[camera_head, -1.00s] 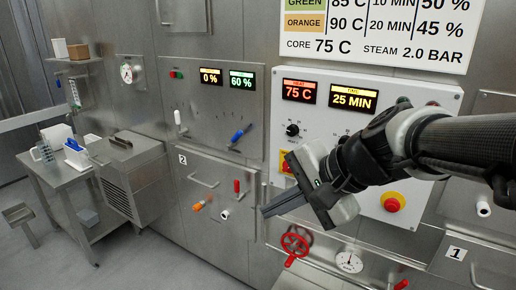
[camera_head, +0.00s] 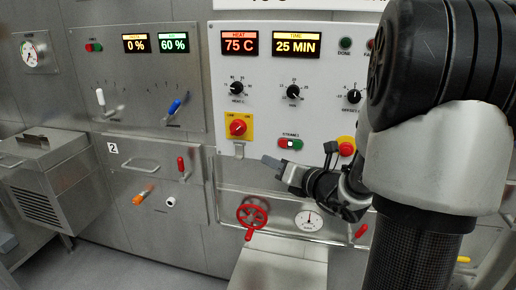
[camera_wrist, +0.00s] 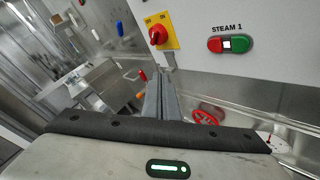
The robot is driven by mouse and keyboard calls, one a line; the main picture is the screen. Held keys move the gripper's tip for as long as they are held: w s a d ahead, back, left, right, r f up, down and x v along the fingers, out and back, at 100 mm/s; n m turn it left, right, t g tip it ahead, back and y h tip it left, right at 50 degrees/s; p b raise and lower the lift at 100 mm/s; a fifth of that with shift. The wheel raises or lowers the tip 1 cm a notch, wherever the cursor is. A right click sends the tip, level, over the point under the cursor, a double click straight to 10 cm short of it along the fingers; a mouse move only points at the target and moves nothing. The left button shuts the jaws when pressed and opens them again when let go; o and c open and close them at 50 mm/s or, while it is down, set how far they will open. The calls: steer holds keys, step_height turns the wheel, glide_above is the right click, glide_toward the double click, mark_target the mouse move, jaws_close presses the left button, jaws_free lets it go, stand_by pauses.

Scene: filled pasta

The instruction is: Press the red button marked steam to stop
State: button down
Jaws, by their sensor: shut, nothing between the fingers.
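The steam button pair sits on the white control panel, under a label reading STEAM 1 in the wrist view. Its red button (camera_wrist: 215,45) is on the left, beside a small white square and a green button (camera_wrist: 240,44). In the head view the red button (camera_head: 284,143) is just above my gripper (camera_head: 268,161). My gripper's fingers (camera_wrist: 161,82) are shut together and empty. They point toward the panel below and left of the red button, apart from it.
A red rotary switch on a yellow plate (camera_head: 239,127) is left of the buttons. A red valve wheel (camera_head: 252,214) and a gauge (camera_head: 309,220) are below. A red mushroom button (camera_head: 346,149) is partly hidden by my arm. Knobs (camera_head: 293,92) line the panel above.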

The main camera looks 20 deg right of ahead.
mark_target(285, 148)
steer(key=shift+d+f+m+h, duration=0.25)
steer(key=shift+d+f+m, duration=0.1)
steer(key=shift+d+m, duration=0.2)
steer(key=shift+d+f+m+h, duration=0.25)
steer(key=shift+d+f+m, duration=0.05)
steer(key=shift+d+m, duration=0.2)
steer(key=shift+w, duration=0.1)
steer(key=shift+w+d+p, duration=0.1)
steer(key=shift+w+d, duration=0.7)
steer(key=shift+w, duration=0.4)
steer(key=shift+w+d+p, duration=0.15)
steer(key=shift+w+d, duration=0.7)
steer(key=shift+w, duration=0.3)
steer(key=shift+w+d+p, duration=0.1)
steer(key=shift+w+d, duration=0.7)
steer(key=shift+w, duration=0.4)
steer(key=shift+w, duration=0.1)
steer(key=shift+w+d, duration=0.25)
steer(key=shift+w+d, duration=0.2)
steer(key=shift+w, duration=0.15)
steer(key=shift+s+a, duration=0.45)
steer(key=shift+s, duration=0.25)
